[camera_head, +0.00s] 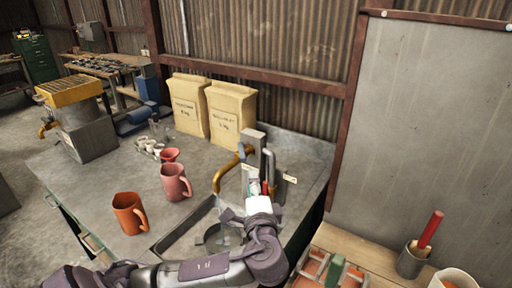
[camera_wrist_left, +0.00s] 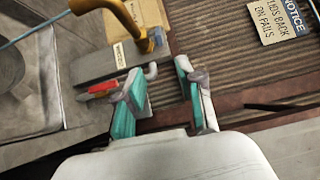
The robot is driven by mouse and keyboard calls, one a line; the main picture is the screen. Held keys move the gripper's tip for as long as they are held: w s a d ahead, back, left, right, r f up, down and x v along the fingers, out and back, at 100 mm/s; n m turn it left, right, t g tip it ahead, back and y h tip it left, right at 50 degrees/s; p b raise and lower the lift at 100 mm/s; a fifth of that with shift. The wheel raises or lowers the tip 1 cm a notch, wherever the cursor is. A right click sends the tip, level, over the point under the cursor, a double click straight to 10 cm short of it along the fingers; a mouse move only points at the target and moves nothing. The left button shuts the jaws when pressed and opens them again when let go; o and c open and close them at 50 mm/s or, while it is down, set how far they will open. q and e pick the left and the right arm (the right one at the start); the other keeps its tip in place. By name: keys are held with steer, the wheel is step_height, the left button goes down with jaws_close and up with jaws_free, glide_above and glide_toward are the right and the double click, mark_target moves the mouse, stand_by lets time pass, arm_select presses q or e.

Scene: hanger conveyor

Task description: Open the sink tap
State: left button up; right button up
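The sink tap has a brass curved spout (camera_head: 219,178) on a grey block (camera_head: 252,137) at the back of the steel sink (camera_head: 183,232). In the left wrist view the spout (camera_wrist_left: 128,18) is at the top, and a red handle (camera_wrist_left: 101,88) sticks out below the grey block (camera_wrist_left: 110,65), just left of my fingers. My left gripper (camera_head: 257,183) reaches up in front of the tap. Its teal-padded fingers (camera_wrist_left: 162,88) are apart with nothing clearly between them. My arm hides part of the sink. I cannot tell whether a finger touches the handle. My right gripper is not in view.
An orange mug (camera_head: 128,212), a pink mug (camera_head: 174,182) and a red cup (camera_head: 169,155) stand left of the sink. Two paper bags (camera_head: 212,108) stand behind. A wooden bench with a pen cup (camera_head: 412,260) is at lower right.

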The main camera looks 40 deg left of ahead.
mark_target(244, 160)
arm_select(q)
steer(key=shift+n, duration=0.3)
steer(key=p+x, duration=0.1)
steer(key=x, duration=0.2)
steer(key=p+x, duration=0.1)
steer(key=x, duration=0.3)
steer(key=s+a+p+x, duration=0.1)
steer(key=p+x, duration=0.1)
steer(key=x, duration=0.2)
steer(key=shift+w+a+r, duration=0.1)
steer(key=shift+r, duration=0.15)
steer(key=shift+w+a, duration=0.2)
steer(key=shift+a, duration=0.05)
steer(key=shift+w+a, duration=0.2)
steer(key=shift+f, duration=0.1)
steer(key=c, duration=0.7)
jaws_close()
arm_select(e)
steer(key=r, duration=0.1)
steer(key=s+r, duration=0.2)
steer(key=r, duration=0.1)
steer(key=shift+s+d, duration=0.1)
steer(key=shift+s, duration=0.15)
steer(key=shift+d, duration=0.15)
